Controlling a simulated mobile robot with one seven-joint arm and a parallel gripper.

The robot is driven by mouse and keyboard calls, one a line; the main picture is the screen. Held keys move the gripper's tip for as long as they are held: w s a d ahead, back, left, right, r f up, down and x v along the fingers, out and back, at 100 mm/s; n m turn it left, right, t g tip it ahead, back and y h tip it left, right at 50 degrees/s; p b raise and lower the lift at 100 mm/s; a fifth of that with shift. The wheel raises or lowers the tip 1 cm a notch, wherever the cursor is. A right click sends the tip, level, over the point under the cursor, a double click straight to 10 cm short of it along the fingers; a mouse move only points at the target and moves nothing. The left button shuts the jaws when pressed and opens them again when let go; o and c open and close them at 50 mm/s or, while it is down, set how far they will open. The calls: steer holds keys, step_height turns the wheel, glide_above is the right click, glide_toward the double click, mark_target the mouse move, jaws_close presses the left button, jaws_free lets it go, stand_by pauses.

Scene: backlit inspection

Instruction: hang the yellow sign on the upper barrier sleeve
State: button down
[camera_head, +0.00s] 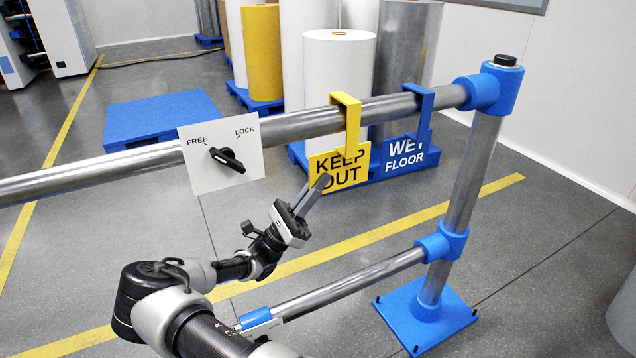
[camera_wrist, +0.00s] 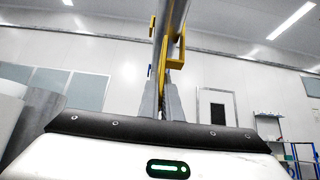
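The yellow sign (camera_head: 350,172), lettered "KEEP OUT", is by the upper rail (camera_head: 392,107) of the barrier. Its hook passes over the rail in the head view; whether it bears on it is hard to tell. In the wrist view the sign (camera_wrist: 162,66) is seen edge-on, with the rail (camera_wrist: 176,18) above. My gripper (camera_head: 321,184) comes from the lower left to the sign's lower left edge. Its fingers (camera_wrist: 162,100) are close together, one on each side of the thin plate. The finger contact itself is small and partly hidden.
A blue "WET FLOOR" sign (camera_head: 405,155) hangs just right. A white FREE/LOCK plate (camera_head: 195,178) with a black knob (camera_head: 228,159) is left; its handle slants down right. The blue-jointed post (camera_head: 470,185) and lower rail (camera_head: 350,285) bound the right and below. Rolls stand behind.

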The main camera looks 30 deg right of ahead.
steer(key=c, duration=1.9)
jaws_free()
steer(key=shift+a, duration=0.1)
